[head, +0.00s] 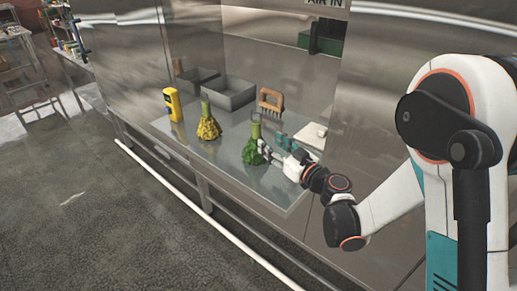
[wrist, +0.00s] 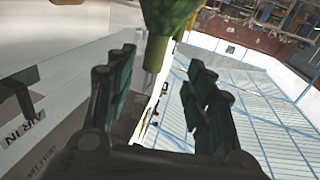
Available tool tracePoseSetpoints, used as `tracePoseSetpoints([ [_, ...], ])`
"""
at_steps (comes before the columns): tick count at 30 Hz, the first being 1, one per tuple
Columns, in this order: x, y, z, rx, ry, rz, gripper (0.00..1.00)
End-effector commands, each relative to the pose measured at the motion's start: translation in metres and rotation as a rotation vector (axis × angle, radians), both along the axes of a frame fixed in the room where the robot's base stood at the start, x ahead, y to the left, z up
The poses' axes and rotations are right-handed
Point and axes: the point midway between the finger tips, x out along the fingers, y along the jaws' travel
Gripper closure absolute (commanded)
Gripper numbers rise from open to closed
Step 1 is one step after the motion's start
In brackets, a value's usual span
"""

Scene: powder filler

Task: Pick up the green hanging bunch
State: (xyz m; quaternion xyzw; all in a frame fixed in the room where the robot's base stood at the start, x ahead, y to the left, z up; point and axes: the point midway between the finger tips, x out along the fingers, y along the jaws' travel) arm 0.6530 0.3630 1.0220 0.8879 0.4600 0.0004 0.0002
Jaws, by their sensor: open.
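The green hanging bunch (head: 251,153) stands on the steel work surface in the head view, with its neck pointing up. My gripper (head: 266,149) is right beside it, on its right, and partly overlaps it in this view. In the wrist view the green bunch (wrist: 165,12) is at the top centre, and its pale green neck reaches down toward the gap between my fingers. My gripper (wrist: 158,65) is open there, one finger on each side of the gap. I cannot tell whether a finger touches the bunch.
A yellow-green bunch (head: 208,127) stands to the left, with a yellow device (head: 172,103) beyond it. Grey trays (head: 229,95) and a wooden-handled brush (head: 270,101) lie behind. A white block (head: 312,134) is at the right. The cabinet wall borders the surface.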

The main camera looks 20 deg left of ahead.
Motion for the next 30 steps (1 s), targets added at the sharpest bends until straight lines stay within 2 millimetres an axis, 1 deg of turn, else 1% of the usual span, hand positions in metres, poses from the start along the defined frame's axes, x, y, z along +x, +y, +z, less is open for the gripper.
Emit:
tracePoseSetpoints([
  [1,0.006,0.009,-0.002,0.0,0.0,0.002,0.51],
  [6,0.02,0.029,-0.001,0.0,0.0,0.0,0.51],
  [14,0.032,0.042,0.0,0.0,0.001,0.0,0.51],
  [21,0.055,0.067,0.0,0.0,0.0,0.0,0.51],
  [25,0.06,0.074,0.002,0.0,0.0,0.0,0.51],
  [30,0.061,0.075,0.003,0.0,0.0,-0.001,0.51],
])
